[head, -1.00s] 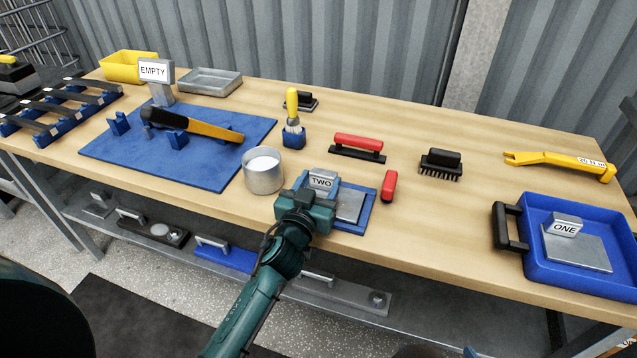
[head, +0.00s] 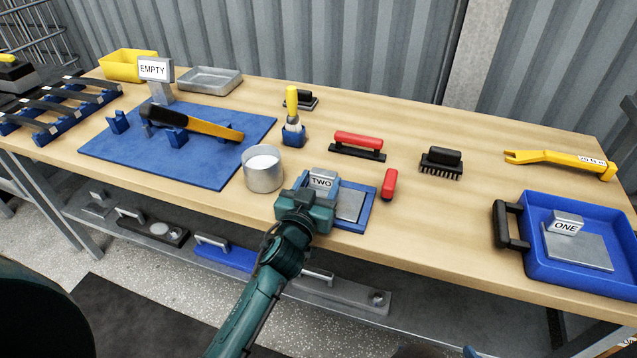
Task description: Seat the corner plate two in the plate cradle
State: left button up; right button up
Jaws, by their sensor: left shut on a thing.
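The corner plate two (head: 349,205) is a grey metal plate with an upright block labelled TWO. It lies within the blue frame of the plate cradle (head: 366,218) near the front edge of the bench. My left gripper (head: 310,192) is at the near left side of the plate, shut at the TWO block. The gripper body hides the fingertips and the left part of the cradle, so I cannot tell whether the plate is fully flat in it. My right gripper is not in view.
A metal cup (head: 263,172) stands close left of the gripper. A blue tray (head: 585,270) with plate ONE (head: 577,248) is at right. A blue mat (head: 215,160) with a yellow-black tool is at left.

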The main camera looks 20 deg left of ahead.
pick_arm(q)
jog(key=shift+r, duration=0.1)
jog(key=o, duration=1.2)
jog(key=shift+c, duration=0.2)
jog(key=o, duration=0.5)
jog(key=shift+c, duration=0.2)
jog(key=o, duration=0.4)
jog(key=shift+s, duration=0.1)
